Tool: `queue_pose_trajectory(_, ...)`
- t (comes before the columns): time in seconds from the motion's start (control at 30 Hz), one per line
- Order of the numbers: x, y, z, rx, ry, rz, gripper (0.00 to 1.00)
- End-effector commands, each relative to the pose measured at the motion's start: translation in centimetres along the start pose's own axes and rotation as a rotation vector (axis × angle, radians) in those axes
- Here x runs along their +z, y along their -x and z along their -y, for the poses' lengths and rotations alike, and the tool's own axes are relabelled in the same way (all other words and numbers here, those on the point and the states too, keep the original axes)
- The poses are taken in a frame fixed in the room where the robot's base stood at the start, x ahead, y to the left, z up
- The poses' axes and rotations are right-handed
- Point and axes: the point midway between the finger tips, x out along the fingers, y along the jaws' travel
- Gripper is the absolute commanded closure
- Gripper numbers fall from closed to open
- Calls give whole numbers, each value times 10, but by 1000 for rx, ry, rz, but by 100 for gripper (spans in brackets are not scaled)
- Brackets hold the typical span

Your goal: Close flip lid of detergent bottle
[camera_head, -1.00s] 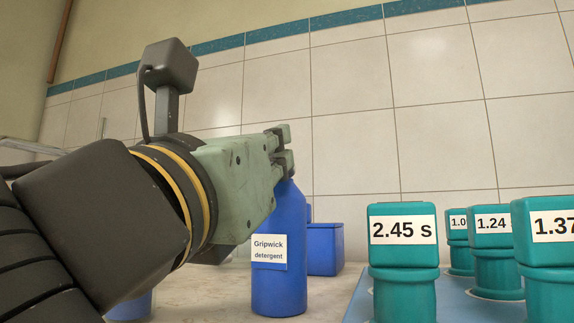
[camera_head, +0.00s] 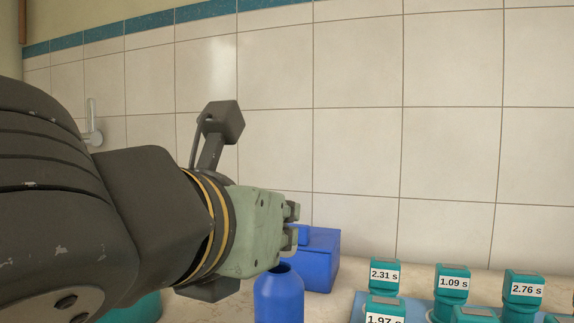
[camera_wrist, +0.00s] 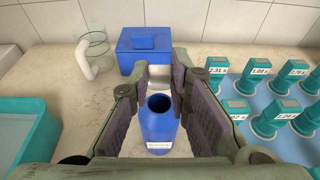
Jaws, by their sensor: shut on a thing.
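The blue detergent bottle (camera_head: 278,298) stands upright with its round mouth open. It shows in the wrist view (camera_wrist: 159,130) below and between my fingers, mouth uncovered and a pale label low on its front. My gripper (camera_head: 291,226) is just above and behind the mouth in the head view. In the wrist view my gripper (camera_wrist: 160,76) has its fingertips close on both sides of a small pale piece (camera_wrist: 158,82) behind the mouth, which looks like the flip lid. Its hinge is too small to make out.
A blue lidded box (camera_wrist: 148,45) stands close behind the bottle. A glass jug (camera_wrist: 94,45) is at back left, a teal tub (camera_wrist: 22,140) at left. Several teal labelled stoppers (camera_wrist: 240,82) stand on a blue tray at right. The tiled wall is behind.

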Motion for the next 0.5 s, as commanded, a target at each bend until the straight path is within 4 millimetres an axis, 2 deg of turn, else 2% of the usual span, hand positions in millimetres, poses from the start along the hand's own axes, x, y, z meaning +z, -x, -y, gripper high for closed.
queue_pose_trajectory(0.03, 13, 1, 1, -2, -1, -39, 100)
queue_pose_trajectory(0.5, 17, -14, 0, 0, -1, -280, 100)
